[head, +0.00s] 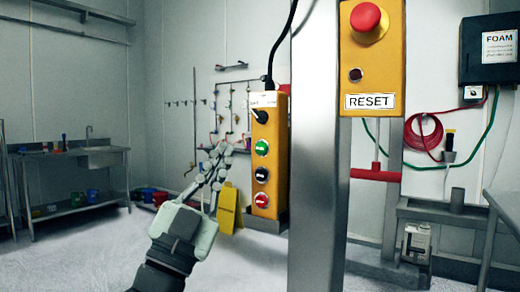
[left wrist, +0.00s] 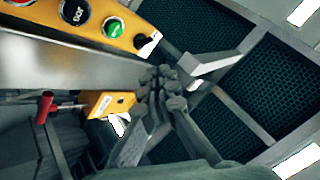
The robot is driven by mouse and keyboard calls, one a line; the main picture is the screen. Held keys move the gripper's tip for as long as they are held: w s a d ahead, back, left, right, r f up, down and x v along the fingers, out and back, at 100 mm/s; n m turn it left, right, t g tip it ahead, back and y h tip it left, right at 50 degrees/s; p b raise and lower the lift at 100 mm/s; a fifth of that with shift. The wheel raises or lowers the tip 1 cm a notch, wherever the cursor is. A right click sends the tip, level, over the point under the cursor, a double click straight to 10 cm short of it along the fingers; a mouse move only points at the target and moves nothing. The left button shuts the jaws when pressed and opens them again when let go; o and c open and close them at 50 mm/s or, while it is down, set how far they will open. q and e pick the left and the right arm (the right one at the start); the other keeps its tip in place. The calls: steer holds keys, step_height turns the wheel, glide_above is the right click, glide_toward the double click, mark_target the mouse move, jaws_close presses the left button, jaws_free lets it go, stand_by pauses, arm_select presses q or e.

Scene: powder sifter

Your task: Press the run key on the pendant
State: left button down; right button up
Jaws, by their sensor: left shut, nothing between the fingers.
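The pendant is a tall yellow box (head: 268,185) hanging by a black cable, left of a steel post. Its face has a black selector knob (head: 263,130) at the top, then a green key (head: 262,148), a black key (head: 261,174) and a red key (head: 261,200). The key labels are too small to read surely. My left gripper (head: 222,152) is shut and empty, pointing up to the left of the pendant, with a gap in the picture. In the left wrist view, the pendant (left wrist: 95,32) is at the upper left and the green key (left wrist: 113,27) is above the shut fingertips (left wrist: 160,78). My right gripper is not in view.
The steel post (head: 315,150) stands right of the pendant. A yellow RESET box (head: 372,75) with a red mushroom button is mounted near the post. A yellow floor sign (head: 229,208) stands behind my gripper. A sink bench (head: 70,160) is at the far left.

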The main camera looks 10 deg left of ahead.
mark_target(261, 148)
arm_select(q)
steer(key=w+d, duration=0.2)
steer(key=w, duration=0.5)
steer(key=shift+d, duration=0.3)
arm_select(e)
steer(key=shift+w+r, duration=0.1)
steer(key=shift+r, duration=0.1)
arm_select(q)
steer(key=shift+w, duration=0.15)
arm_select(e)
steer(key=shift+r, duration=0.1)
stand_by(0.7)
arm_select(q)
steer(key=shift+w+d, duration=0.15)
steer(key=shift+w, duration=0.15)
